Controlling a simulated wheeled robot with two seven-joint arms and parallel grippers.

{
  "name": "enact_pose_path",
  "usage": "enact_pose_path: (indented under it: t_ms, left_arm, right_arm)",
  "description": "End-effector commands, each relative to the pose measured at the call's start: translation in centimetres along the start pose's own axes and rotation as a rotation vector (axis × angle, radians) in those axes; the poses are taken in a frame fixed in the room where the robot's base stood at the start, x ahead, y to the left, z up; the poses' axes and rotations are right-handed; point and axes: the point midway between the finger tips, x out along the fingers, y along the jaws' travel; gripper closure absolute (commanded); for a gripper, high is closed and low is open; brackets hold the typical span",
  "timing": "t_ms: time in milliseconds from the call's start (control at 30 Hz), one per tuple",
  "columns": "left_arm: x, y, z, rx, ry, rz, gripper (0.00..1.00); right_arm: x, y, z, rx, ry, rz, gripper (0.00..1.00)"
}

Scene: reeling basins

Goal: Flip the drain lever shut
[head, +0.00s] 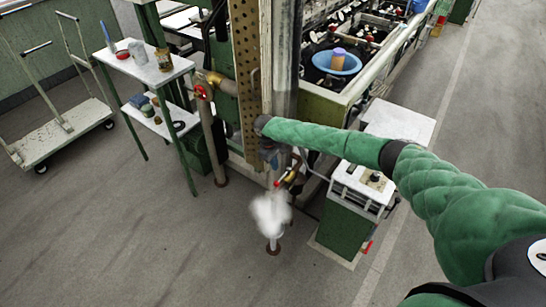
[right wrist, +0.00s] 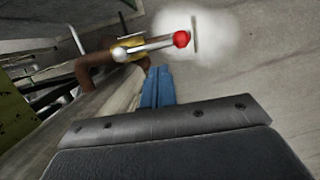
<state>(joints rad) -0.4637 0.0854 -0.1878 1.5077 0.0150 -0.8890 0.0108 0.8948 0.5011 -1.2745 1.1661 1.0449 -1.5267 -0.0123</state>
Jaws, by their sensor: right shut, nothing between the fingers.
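The drain lever (head: 282,181) is a thin metal arm with a red end, on a brass valve (head: 291,174) low on the pipework at centre. White steam (head: 270,212) hangs just below it. In the right wrist view the lever (right wrist: 152,46) runs sideways from the brass valve body (right wrist: 126,46) to a red knob (right wrist: 181,39). My right gripper (head: 271,161) is shut and empty, close above the lever in the head view. Its blue fingertips (right wrist: 158,86) point toward the lever; I cannot tell whether they touch. My left gripper is not in view.
A tall perforated post (head: 246,60) stands right behind my right wrist. A second brass valve with a red handle (head: 203,92) is to the left. A white-topped side table (head: 145,68) and trolley (head: 65,130) stand left. A green cabinet (head: 342,228) is right. The front floor is clear.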

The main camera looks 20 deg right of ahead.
Motion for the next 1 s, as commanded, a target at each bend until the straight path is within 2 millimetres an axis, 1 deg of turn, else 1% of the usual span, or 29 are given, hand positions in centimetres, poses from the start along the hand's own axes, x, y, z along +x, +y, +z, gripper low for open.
enact_pose_path:
  t_ms: [200,400,833,1000]
  left_arm:
    - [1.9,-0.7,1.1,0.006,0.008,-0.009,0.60]
    - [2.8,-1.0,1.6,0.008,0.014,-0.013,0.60]
    - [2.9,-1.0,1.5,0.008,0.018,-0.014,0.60]
    - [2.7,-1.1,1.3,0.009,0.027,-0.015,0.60]
  right_arm:
    - [2.9,-0.1,0.0,0.001,-0.001,-0.001,1.00]
    - [4.3,0.0,0.0,0.001,0.000,0.000,1.00]
    - [4.6,0.0,0.1,-0.001,0.000,0.000,1.00]
    - [4.7,0.6,1.1,-0.014,0.000,0.003,1.00]
